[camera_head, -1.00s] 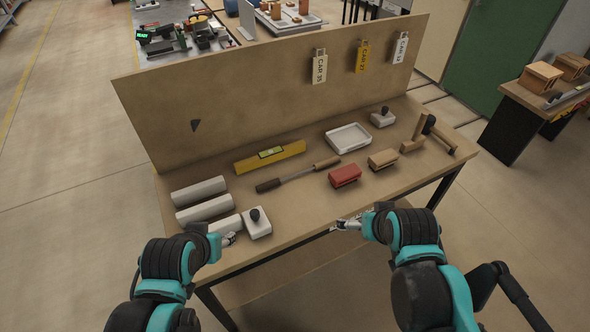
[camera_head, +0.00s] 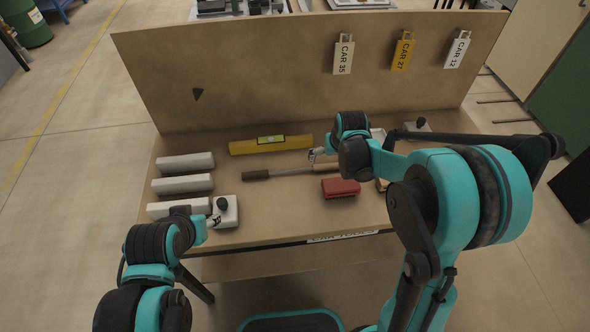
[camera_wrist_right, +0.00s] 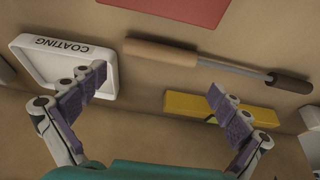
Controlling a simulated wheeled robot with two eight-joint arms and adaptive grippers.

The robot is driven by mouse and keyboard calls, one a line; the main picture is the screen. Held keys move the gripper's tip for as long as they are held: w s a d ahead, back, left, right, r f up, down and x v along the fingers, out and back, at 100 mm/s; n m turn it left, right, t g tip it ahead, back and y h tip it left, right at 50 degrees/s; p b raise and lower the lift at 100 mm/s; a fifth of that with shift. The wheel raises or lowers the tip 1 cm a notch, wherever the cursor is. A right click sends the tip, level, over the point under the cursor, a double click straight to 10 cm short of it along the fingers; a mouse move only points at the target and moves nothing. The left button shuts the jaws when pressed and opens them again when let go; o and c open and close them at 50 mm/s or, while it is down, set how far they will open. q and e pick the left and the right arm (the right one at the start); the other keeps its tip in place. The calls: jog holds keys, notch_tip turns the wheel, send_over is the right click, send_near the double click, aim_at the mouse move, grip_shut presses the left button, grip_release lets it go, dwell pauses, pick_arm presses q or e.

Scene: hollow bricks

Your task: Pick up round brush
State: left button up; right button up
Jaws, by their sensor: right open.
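The likely round brush (camera_head: 290,172) lies on the table, with a light wooden handle at right, a grey metal shaft and a dark brown head at left. In the right wrist view the brush (camera_wrist_right: 235,67) lies beyond the fingertips, its wooden handle toward the left. My right gripper (camera_head: 314,155) is over the table near the handle end; in the wrist view its fingers (camera_wrist_right: 157,90) are spread wide with nothing between them. My left gripper (camera_head: 213,220) is low at the front left, beside a white block with a black knob (camera_head: 228,212); its finger opening is too small to judge.
A yellow level (camera_head: 270,146) lies behind the brush and a red block (camera_head: 340,188) in front of it. A white tray marked COATING (camera_wrist_right: 22,68) lies near the handle. White bars (camera_head: 183,184) lie at left. A backboard (camera_head: 265,85) closes the rear.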

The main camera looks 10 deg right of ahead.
aim_at(329, 164)
jog(key=shift+w+f, duration=0.2)
jog(key=shift+f, duration=0.4)
jog(key=b+x, duration=0.3)
jog(key=x, duration=0.1)
jog(key=shift+s+d+f, duration=0.1)
jog(key=shift+s+f, duration=0.05)
jog(key=shift+f, duration=0.4)
jog(key=shift+r, duration=0.1)
jog(key=c, duration=0.8)
